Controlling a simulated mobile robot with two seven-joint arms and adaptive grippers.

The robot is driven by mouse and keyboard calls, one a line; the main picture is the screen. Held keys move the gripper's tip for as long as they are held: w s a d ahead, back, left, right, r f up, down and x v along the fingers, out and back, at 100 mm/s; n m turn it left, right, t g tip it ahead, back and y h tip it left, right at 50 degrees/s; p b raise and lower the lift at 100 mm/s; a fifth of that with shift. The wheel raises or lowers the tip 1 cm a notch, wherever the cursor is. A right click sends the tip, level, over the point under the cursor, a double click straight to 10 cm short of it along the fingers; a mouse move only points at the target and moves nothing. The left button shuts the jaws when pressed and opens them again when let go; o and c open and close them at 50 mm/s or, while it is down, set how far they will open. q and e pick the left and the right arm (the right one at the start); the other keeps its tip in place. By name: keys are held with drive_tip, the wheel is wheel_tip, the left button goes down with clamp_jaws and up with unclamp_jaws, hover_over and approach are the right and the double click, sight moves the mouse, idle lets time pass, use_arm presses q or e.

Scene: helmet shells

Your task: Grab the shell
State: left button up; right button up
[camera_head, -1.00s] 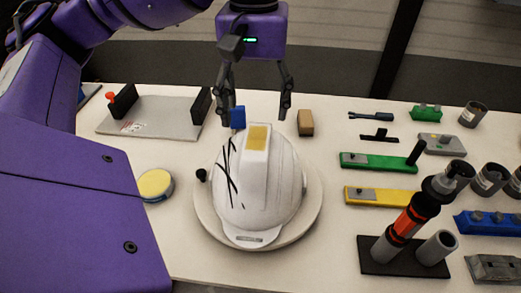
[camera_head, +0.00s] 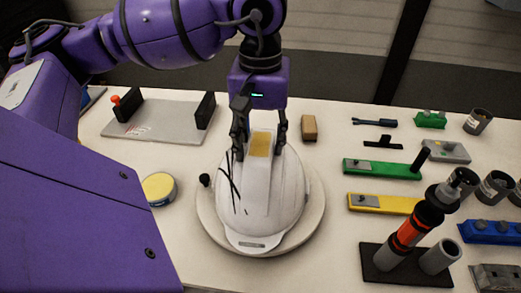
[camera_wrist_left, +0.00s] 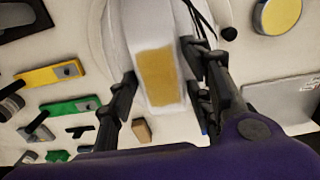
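The white helmet shell (camera_head: 262,195) sits on a round pale stand (camera_head: 312,215) in the middle of the table. It has a yellow patch (camera_head: 260,144) on its raised centre ridge and black scribbled lines on its left side. My left gripper (camera_head: 261,146) points down at the shell's far end, one finger on each side of the ridge. Its fingers are partly spread; I cannot tell whether either touches the shell. In the left wrist view the ridge with the yellow patch (camera_wrist_left: 160,76) lies between the two fingers. My right gripper is not in view.
A grey plate with black uprights (camera_head: 163,122) is at the back left, a yellow-topped round tin (camera_head: 159,188) left of the stand. A tan block (camera_head: 309,128) is behind right. Green (camera_head: 382,168) and yellow (camera_head: 388,203) bars and a black-based holder (camera_head: 405,268) stand right.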

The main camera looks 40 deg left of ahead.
use_arm(q)
clamp_jaws()
drive_tip(key=shift+r, duration=0.15)
